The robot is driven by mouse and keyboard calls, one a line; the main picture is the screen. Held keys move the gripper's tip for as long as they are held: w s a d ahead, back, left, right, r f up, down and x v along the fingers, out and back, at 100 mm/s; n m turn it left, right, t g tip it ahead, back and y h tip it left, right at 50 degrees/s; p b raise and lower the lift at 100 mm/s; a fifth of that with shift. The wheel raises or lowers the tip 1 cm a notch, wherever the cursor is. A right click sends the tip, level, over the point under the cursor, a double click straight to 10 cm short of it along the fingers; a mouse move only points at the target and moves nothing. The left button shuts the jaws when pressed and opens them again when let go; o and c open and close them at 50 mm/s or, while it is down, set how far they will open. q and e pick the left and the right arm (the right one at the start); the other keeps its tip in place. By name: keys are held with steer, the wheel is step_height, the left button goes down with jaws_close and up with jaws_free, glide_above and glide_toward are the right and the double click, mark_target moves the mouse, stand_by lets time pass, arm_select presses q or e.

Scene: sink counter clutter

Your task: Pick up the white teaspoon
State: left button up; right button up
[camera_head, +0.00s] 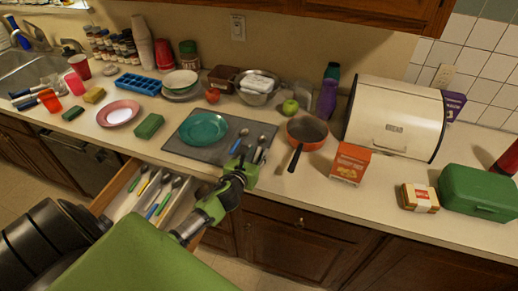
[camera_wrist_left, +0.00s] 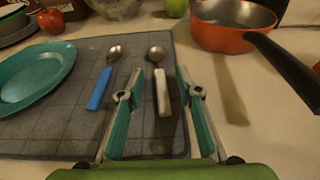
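The white teaspoon (camera_wrist_left: 162,92), with a metal bowl and white handle, lies on the grey drying mat (camera_wrist_left: 60,125). It also shows in the head view (camera_head: 258,153), partly hidden by my gripper. My left gripper (camera_wrist_left: 160,96) is open, its two green-padded fingers apart on either side of the spoon's handle in the wrist view. I cannot tell how far above the mat the fingers are. In the head view my left gripper (camera_head: 245,166) is at the mat's front right edge. My right gripper is not in view.
A blue-handled spoon (camera_wrist_left: 101,88) lies just left of the white one. A teal plate (camera_head: 203,129) is on the mat's left. An orange pan (camera_head: 307,130) stands to the right, handle toward the front. An open cutlery drawer (camera_head: 128,185) is below the counter.

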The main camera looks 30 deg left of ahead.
arm_select(q)
steer(key=shift+w+a+f, duration=0.15)
steer(key=shift+w+f, duration=0.05)
steer(key=shift+w, duration=0.4)
steer(key=shift+f, duration=0.1)
jaws_close()
